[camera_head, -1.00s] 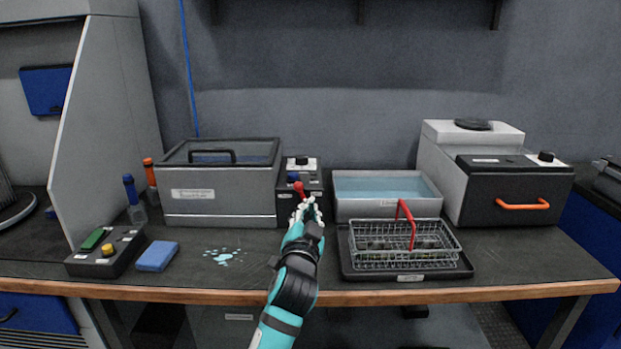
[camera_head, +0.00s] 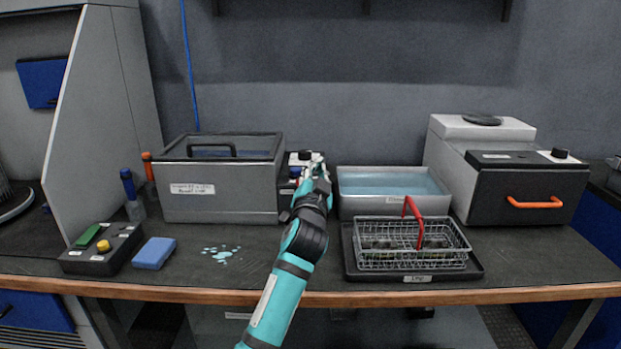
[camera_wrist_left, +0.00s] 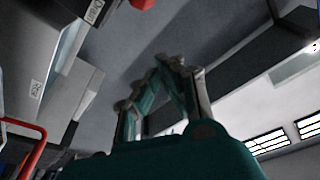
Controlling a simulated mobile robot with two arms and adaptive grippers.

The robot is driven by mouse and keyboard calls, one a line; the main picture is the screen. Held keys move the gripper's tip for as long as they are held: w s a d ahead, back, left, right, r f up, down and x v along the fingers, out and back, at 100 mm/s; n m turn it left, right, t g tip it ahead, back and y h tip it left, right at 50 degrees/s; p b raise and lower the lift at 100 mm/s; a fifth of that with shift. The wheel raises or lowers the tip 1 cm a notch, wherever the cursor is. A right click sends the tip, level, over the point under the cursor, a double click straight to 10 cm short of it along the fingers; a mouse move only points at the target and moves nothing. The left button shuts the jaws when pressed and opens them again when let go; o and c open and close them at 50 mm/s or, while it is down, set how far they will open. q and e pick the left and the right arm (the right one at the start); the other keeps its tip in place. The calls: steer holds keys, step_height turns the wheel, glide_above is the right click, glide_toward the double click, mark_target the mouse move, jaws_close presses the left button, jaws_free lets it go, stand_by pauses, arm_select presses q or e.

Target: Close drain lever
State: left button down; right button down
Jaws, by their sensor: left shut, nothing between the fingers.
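The drain lever's red end (camera_wrist_left: 143,3) shows at the top edge of the left wrist view, near a "Drain" label (camera_wrist_left: 94,11). In the head view the lever is hidden behind my left gripper (camera_head: 317,160). The dark control box (camera_head: 300,157) stands behind that gripper, between the lidded grey bath and the open water bath. My left gripper is shut and empty; its fingers (camera_wrist_left: 174,64) also show in the left wrist view, apart from the red end. My right gripper is not in view.
The lidded grey bath (camera_head: 215,203) is left of my gripper. The open water bath (camera_head: 393,206) and a wire basket (camera_head: 370,257) with a red handle are to the right. A blue sponge (camera_head: 154,253) and a puddle (camera_head: 221,254) lie on the bench at left.

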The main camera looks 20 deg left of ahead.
arm_select(q)
steer(key=w+a+f+b, duration=0.1)
steer(key=w+a+f, duration=0.1)
steer(key=shift+w+a+f, duration=0.25)
steer(key=shift+f, duration=0.15)
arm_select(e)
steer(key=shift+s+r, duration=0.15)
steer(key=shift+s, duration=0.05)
arm_select(q)
steer(key=shift+a, duration=0.1)
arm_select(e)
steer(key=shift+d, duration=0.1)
